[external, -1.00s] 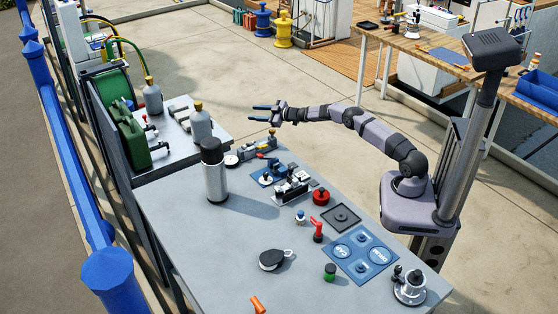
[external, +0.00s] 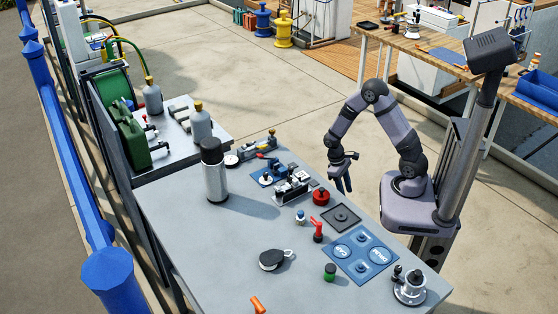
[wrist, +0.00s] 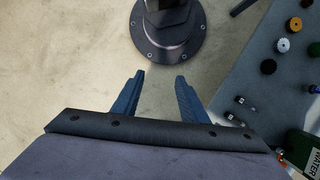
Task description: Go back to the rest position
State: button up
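My gripper (external: 343,182) hangs from a folded arm, fingers pointing down, beside the far right edge of the grey table (external: 215,245). In the wrist view my gripper (wrist: 158,85) shows two dark blue fingers spread apart with nothing between them. It is open and empty, with pale floor beyond the fingertips.
On the table, the red round part (external: 321,197), the dark square tray (external: 341,217) and the blue panel (external: 360,257) lie nearest my arm. A tall silver cylinder (external: 215,180) stands farther left. Open floor (external: 270,100) lies behind the table.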

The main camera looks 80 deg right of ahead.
jog(key=s+a+r+n, duration=0.2)
jog(key=s+a+r, duration=0.45)
jog(key=a, duration=0.25)
jog(key=w+a+r+n+t+h, duration=0.1)
jog(key=w+a+r+n+t, duration=0.1)
jog(key=w+a+r+t, duration=0.3)
notch_tip(320, 180, up, 16)
jog(key=w+g+p, duration=0.1)
jog(key=p, duration=1.4)
jog(key=shift+d+f, duration=0.15)
jog(key=shift+d, duration=0.25)
dwell(0.8)
